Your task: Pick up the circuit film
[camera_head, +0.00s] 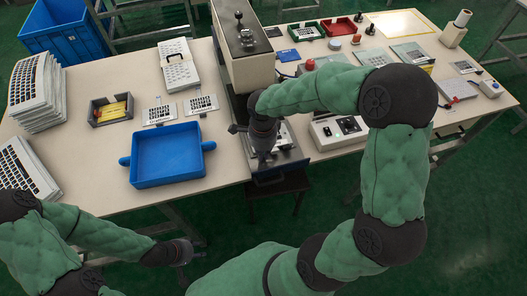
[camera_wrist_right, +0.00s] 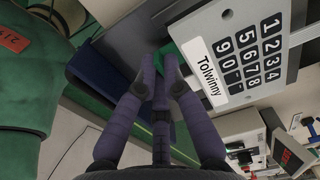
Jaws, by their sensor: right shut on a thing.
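My right gripper (camera_head: 263,150) points down at the front edge of the press in the head view. In the right wrist view its fingers (camera_wrist_right: 166,68) are closed together beside a grey keypad panel (camera_wrist_right: 250,60) with black keys and a white "Tolwinny" label. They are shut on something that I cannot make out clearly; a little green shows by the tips. Two flat patterned films (camera_head: 158,111) (camera_head: 201,103) lie on the table left of the press; I cannot tell which is the circuit film. My left gripper (camera_head: 190,248) hangs in front of the table, its fingers too small to read.
The press (camera_head: 245,65) stands mid-table. An empty blue tray (camera_head: 165,181) lies to its left, with stacks of keypad sheets (camera_head: 37,92) further left. A control box (camera_head: 338,131) sits to its right. A blue crate (camera_head: 62,30) stands behind the table.

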